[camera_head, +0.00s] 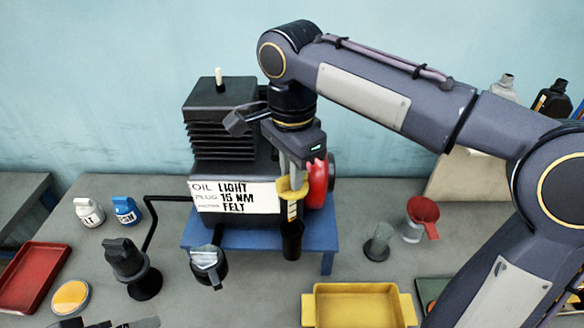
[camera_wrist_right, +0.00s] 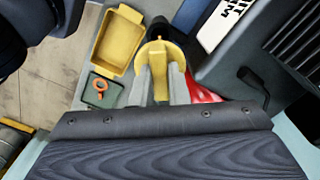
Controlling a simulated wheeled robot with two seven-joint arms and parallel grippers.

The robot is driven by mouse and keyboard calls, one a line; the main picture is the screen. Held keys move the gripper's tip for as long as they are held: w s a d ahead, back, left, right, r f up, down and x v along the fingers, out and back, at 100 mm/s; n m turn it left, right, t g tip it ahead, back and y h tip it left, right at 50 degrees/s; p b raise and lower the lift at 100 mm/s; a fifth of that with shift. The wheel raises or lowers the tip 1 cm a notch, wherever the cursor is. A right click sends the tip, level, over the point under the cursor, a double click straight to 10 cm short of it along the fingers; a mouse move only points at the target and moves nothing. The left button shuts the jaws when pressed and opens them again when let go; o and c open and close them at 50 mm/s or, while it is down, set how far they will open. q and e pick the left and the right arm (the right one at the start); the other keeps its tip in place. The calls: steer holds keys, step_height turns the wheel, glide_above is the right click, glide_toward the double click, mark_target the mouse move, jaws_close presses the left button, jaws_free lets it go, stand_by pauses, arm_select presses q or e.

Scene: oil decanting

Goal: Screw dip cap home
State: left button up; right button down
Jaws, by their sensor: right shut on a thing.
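My right gripper (camera_head: 290,178) points down in front of the engine and is shut on the yellow dip cap (camera_head: 299,193). The cap has a wide rim and a pale marked part below it, directly above the black filler tube (camera_head: 292,240). The lower end meets or overlaps the tube's mouth; I cannot tell if it is seated. In the right wrist view the cap (camera_wrist_right: 160,52) sits between the two grey fingertips (camera_wrist_right: 160,82). Dark parts at the bottom left edge (camera_head: 112,323) may be my left gripper, mostly cut off.
The engine (camera_head: 229,172) with its label stands on a blue stand (camera_head: 328,238). A yellow tray (camera_head: 355,306), a red funnel (camera_head: 422,212), a black lamp-like piece (camera_head: 126,260), a red tray (camera_head: 34,278) and two small bottles (camera_head: 90,212) stand around it. Bare bench lies between them.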

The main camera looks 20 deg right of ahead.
mark_target(292, 209)
steer(key=shift+p, duration=0.45)
steer(key=shift+f, duration=0.15)
stand_by(0.4)
step_height(292, 209, down, 9)
steer(key=b, duration=0.6)
steer(key=shift+b, duration=0.3)
steer(key=shift+f, duration=0.25)
stand_by(0.6)
